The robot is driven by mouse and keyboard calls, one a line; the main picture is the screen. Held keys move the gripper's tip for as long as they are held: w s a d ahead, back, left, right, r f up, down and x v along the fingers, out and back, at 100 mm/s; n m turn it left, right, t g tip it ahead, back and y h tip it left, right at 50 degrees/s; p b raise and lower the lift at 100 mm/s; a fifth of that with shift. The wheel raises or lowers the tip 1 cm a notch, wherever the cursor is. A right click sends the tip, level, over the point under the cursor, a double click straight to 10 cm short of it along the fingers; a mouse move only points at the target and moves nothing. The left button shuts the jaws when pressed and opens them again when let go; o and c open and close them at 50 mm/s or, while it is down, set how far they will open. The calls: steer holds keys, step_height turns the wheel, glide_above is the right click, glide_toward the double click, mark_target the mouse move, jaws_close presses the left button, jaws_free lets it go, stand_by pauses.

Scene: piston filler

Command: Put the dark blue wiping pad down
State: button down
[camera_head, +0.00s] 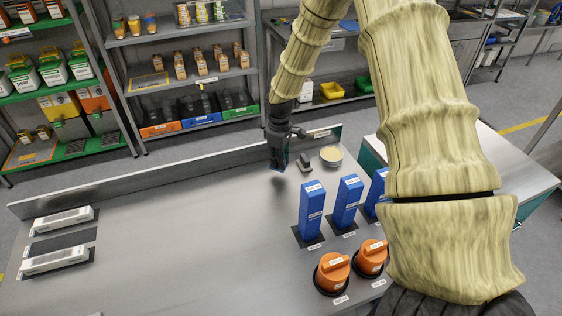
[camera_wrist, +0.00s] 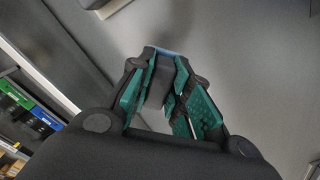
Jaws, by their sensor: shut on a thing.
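My gripper (camera_head: 277,160) hangs fingers down over the far part of the metal table (camera_head: 180,220), near its raised back edge. In the wrist view my gripper (camera_wrist: 165,92) has its green-lined fingers shut on a dark block with a blue edge, which I take for the dark blue wiping pad (camera_wrist: 158,78). The fingers hide part of the pad. A dark shadow lies on the table just below the gripper, and the pad looks a little above the surface; exact contact is hard to tell.
Right of my gripper are a small dark block (camera_head: 305,161) and a round tan-filled dish (camera_head: 331,156). Blue upright boxes (camera_head: 311,209) and orange round containers (camera_head: 331,272) stand nearer. White long boxes (camera_head: 62,221) lie at left. The table's middle is clear.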

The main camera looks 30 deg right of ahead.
steer(key=shift+w+d, duration=0.3)
steer(key=shift+w, duration=0.05)
steer(key=shift+s+f+p, duration=0.15)
steer(key=shift+f+p, duration=0.15)
steer(key=shift+f, duration=0.05)
steer(key=shift+f+p, duration=0.6)
steer(key=shift+f, duration=0.85)
steer(key=c, duration=1.3)
jaws_free()
steer(key=shift+f, duration=0.1)
steer(key=shift+r+b, duration=2.05)
steer(key=shift+r, duration=4.1)
